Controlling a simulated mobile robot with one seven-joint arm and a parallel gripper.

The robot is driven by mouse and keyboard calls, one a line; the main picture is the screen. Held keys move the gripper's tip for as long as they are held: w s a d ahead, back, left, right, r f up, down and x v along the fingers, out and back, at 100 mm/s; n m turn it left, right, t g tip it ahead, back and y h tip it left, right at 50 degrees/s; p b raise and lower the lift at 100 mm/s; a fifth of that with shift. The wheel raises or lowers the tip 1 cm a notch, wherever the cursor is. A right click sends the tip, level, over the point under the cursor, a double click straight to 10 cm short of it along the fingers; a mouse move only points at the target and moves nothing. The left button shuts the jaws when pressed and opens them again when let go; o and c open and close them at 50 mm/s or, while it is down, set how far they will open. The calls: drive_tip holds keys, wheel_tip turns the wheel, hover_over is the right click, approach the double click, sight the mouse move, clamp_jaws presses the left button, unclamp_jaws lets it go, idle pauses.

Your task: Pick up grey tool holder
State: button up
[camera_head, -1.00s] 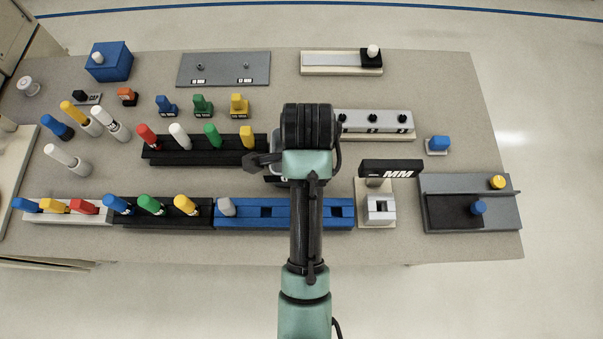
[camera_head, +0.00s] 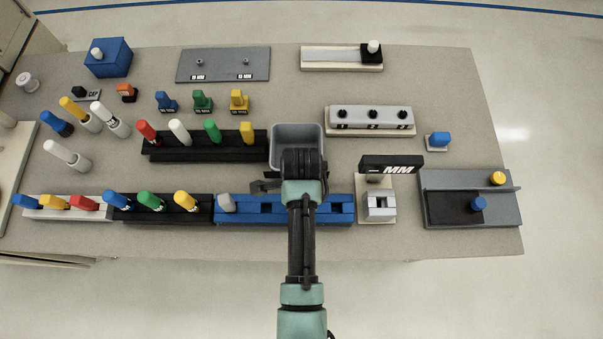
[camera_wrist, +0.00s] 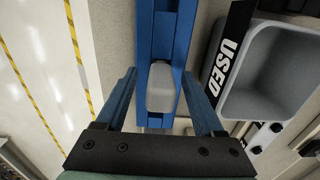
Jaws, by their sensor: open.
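The grey tool holder (camera_head: 226,203) stands in the left slot of the blue rack (camera_head: 340,210) at the front of the table. In the wrist view the grey holder (camera_wrist: 161,90) shows from above in the blue rack (camera_wrist: 158,30). My gripper (camera_wrist: 159,76) is open, with one blue finger on each side of the holder in that picture. Nothing is held, and I cannot tell how high the fingers are above it. In the head view my gripper (camera_head: 264,186) is partly hidden by my wrist, just right of and behind the holder.
A grey bin (camera_head: 296,132), labelled USED in the wrist view (camera_wrist: 270,65), stands behind the blue rack. A black rack (camera_head: 163,217) with coloured holders adjoins on the left. A stand with a black MM sign (camera_head: 390,167) is at right. The rack's other slots look empty.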

clamp_jaws()
idle(0.3)
wheel_tip(320, 180, up, 10)
drive_tip(key=shift+b, duration=0.6)
